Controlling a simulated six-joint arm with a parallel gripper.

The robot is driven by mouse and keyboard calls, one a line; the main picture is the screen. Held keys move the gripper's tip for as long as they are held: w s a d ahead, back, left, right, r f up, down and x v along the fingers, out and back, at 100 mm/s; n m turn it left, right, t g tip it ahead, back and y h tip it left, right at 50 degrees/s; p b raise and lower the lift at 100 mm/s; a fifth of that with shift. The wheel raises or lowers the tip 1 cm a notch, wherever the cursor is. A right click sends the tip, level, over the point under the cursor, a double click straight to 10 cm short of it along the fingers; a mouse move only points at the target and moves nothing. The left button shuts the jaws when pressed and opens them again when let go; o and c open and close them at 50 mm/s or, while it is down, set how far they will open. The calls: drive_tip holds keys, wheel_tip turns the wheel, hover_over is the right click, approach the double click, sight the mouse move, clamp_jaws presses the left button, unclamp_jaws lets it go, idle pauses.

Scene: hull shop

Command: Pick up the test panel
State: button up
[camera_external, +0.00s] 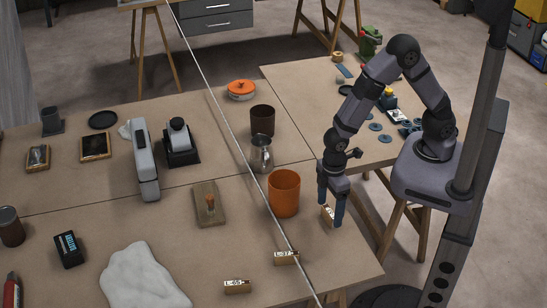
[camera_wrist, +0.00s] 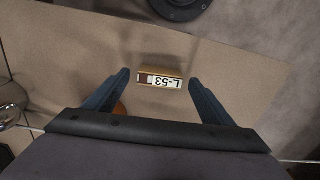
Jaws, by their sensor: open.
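A small wooden block with a white label reading L-53 (camera_wrist: 160,78) stands on the table near its right edge. It also shows in the external view (camera_external: 327,214), partly hidden by my gripper. My gripper (camera_external: 331,208) points down at this block, open and empty. In the wrist view the block lies between the two blue fingertips, with a gap on each side. Two similar labelled blocks stand nearer the front: one in the middle (camera_external: 286,258) and one further left (camera_external: 237,287). I cannot tell for sure which piece is the test panel.
An orange cup (camera_external: 284,193) stands just left of my gripper. A metal jug (camera_external: 261,154) and a dark brown cup (camera_external: 262,121) are behind it. A taut pale line crosses the table diagonally, left of the gripper. Bare tabletop surrounds the L-53 block.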

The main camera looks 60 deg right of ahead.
sight(330, 211)
drive_tip(key=shift+f, duration=1.15)
drive_tip(key=c, duration=1.1)
drive_tip(key=shift+c, duration=0.2)
drive_tip(key=shift+r+b, duration=0.4)
drive_tip(key=shift+r, duration=4.65)
